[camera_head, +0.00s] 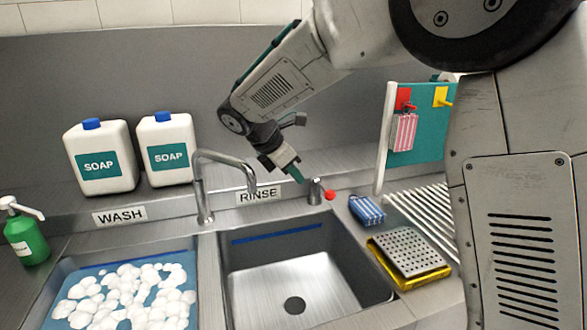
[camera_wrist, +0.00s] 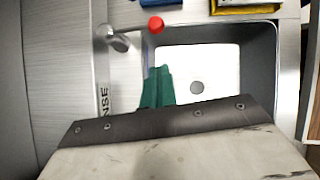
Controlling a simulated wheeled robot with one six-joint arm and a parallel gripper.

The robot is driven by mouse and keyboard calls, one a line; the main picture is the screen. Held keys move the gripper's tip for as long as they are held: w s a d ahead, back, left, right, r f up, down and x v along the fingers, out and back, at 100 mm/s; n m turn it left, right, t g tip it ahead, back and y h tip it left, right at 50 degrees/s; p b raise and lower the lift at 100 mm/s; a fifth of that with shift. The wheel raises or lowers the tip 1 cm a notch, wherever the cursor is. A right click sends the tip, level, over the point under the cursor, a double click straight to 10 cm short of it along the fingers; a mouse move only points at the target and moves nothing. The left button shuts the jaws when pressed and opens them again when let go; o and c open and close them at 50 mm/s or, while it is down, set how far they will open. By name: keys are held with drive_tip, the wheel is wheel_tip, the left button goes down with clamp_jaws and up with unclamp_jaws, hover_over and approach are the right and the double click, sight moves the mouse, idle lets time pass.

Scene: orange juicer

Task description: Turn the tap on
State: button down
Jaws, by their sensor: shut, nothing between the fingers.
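The tap's metal spout (camera_head: 222,162) rises between the two sinks and bends over toward the right. Its separate control is a short metal post (camera_head: 314,190) with a lever ending in a red knob (camera_head: 330,195), at the back edge of the rinse sink. The post (camera_wrist: 118,40) and red knob (camera_wrist: 156,24) also show in the wrist view, beyond my fingertips. My gripper (camera_head: 298,176) has green fingers, shut and empty, pointing down just left of and above the post. In the wrist view, my gripper (camera_wrist: 158,82) appears apart from the knob.
The rinse sink (camera_head: 250,285) is empty; the wash sink (camera_head: 60,270) holds foam. Two soap jugs (camera_head: 100,172) stand behind. A blue striped sponge (camera_head: 366,210) and a metal grater on yellow (camera_head: 412,252) lie right of the control. A teal hanging board (camera_head: 425,140) stands at the right.

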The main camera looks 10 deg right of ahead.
sight(322, 187)
drive_tip(key=w+d+f, duration=0.1)
drive_tip(key=d+f, duration=0.5)
drive_tip(key=shift+w+d, duration=0.25)
drive_tip(key=shift+w, duration=0.05)
